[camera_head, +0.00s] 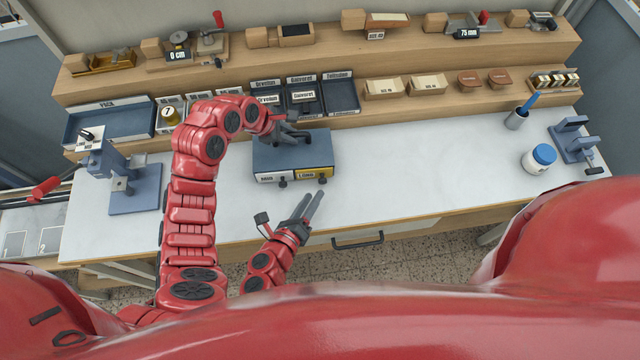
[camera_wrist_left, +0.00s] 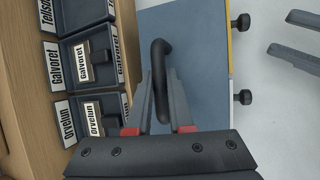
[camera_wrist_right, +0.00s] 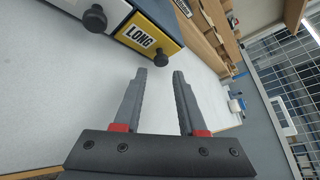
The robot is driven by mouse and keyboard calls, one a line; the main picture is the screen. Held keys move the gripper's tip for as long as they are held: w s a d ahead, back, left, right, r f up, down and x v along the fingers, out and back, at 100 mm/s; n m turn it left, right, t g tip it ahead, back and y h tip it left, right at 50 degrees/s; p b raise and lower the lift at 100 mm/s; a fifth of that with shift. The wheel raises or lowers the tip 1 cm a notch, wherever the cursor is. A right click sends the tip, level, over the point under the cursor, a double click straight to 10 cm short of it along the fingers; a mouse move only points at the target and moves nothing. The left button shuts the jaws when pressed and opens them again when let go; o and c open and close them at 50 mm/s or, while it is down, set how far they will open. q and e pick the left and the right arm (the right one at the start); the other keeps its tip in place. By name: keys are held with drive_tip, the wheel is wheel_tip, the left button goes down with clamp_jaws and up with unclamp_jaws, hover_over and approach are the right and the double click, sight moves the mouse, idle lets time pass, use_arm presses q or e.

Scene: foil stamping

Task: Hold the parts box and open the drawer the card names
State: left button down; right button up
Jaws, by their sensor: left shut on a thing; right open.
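The blue-grey parts box (camera_head: 318,150) stands on the white bench. Its front has a white-fronted drawer on the left (camera_head: 270,177) with a label too small to read surely, and a yellow drawer labelled LONG (camera_head: 313,173) on the right. Both look closed, each with a dark knob. My left gripper (camera_head: 290,128) is shut on the box's dark top handle (camera_wrist_left: 161,48). My right gripper (camera_head: 313,203) is open and empty, in front of the box near the bench's front edge. The yellow drawer (camera_wrist_right: 150,36) and its knob (camera_wrist_right: 140,66) lie just beyond its fingers. I cannot make out the card.
A stamping press (camera_head: 130,185) stands left. A blue-lidded jar (camera_head: 540,158) and a dark stand (camera_head: 573,140) are right.

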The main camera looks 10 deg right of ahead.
drive_tip(key=x, duration=0.5)
drive_tip(key=shift+w+d, duration=0.15)
drive_tip(key=shift+w, duration=0.05)
clamp_jaws()
drive_tip(key=shift+s, duration=0.1)
idle(1.1)
